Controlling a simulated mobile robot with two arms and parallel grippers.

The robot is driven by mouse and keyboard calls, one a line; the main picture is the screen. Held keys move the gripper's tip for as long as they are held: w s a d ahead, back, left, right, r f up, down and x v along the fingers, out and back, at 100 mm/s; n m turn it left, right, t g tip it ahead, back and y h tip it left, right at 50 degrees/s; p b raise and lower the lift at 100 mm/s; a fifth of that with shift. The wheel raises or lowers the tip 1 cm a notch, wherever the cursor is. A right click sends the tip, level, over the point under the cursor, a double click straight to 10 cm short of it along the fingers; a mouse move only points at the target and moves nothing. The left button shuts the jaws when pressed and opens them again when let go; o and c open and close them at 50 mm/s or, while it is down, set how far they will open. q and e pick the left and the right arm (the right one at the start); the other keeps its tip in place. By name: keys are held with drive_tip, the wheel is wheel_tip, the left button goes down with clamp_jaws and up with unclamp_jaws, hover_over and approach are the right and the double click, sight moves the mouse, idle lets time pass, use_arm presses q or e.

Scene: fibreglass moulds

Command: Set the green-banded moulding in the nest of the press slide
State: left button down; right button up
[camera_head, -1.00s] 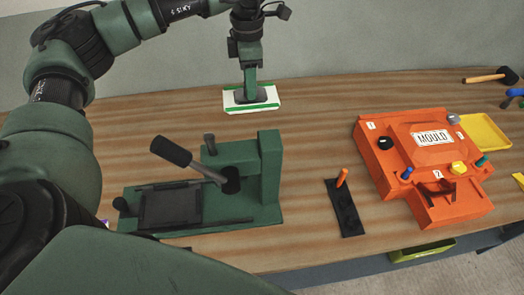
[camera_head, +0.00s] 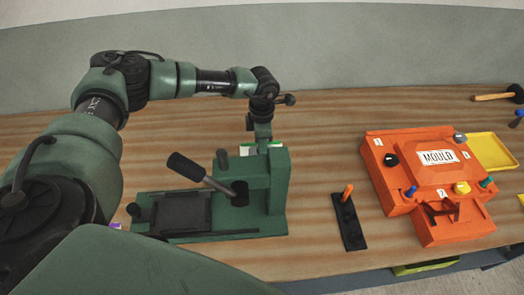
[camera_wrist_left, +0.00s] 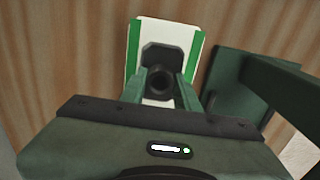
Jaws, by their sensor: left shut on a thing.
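The green-banded moulding (camera_wrist_left: 160,35) is a white plate with green bands along two sides and a dark raised grip in its middle. In the head view the moulding (camera_head: 246,152) shows only as a sliver behind the press. My left gripper (camera_head: 262,140) is shut on its dark grip; in the wrist view the left gripper's fingers (camera_wrist_left: 160,88) flank that grip. I cannot tell its height over the table. The green press (camera_head: 272,190) stands in front, with its dark slide (camera_head: 180,212) at its left, bare on top. My right gripper is not in view.
The press's black-handled lever (camera_head: 190,168) leans up to the left. A black strip with an orange peg (camera_head: 347,192) lies right of the press. Further right are an orange mould box (camera_head: 395,185) and a yellow tray (camera_head: 492,150). The table behind the press is clear.

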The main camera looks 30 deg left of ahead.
use_arm(q)
drive_tip(key=shift+f+p, duration=0.45)
drive_tip(key=shift+f, duration=1.7)
drive_tip(key=shift+f, duration=0.1)
drive_tip(key=c, duration=1)
unclamp_jaws()
drive_tip(key=shift+c, duration=0.2)
